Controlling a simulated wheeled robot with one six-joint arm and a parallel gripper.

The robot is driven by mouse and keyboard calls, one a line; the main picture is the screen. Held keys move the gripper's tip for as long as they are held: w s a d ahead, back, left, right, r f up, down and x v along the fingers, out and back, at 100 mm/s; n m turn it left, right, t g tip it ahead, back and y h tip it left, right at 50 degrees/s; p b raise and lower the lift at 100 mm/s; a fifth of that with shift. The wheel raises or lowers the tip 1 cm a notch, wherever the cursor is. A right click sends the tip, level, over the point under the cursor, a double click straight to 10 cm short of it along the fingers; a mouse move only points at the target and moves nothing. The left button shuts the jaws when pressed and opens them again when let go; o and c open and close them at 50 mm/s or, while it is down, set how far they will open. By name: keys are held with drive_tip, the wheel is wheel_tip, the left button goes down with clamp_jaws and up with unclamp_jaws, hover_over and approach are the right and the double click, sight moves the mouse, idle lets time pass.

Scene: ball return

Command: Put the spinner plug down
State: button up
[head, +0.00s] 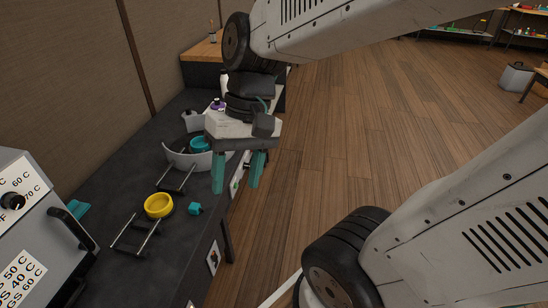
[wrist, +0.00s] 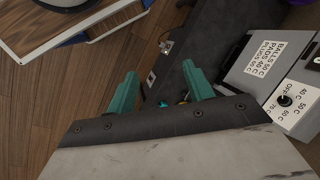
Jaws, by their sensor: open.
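A small teal piece (head: 195,208), which looks like the spinner plug, lies on the dark bench top (head: 117,172) near its edge, to the right of a yellow ring-shaped cup (head: 158,205). My gripper (head: 236,187) has two teal fingers spread apart with nothing between them. In the head view it appears above and to the right of the teal piece, by the bench's right edge. In the wrist view my gripper (wrist: 159,69) is open, and a bit of teal (wrist: 163,104) and yellow shows low between the fingers, partly hidden by the gripper body.
A grey box with temperature labels (head: 32,225) stands at the left of the bench. Wire frames (head: 132,236) flank the yellow cup. A white bowl (head: 183,160) with a teal cup (head: 200,145) and bottles stand farther back. Open wooden floor (head: 330,130) lies to the right.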

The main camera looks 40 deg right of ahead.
drive_tip(key=s+d+r+n+t+h, duration=0.2)
drive_tip(key=s+d+r+h, duration=0.1)
drive_tip(key=s+d, duration=0.1)
drive_tip(key=shift+d+h, duration=0.4)
drive_tip(key=shift+w, duration=0.1)
idle(2.4)
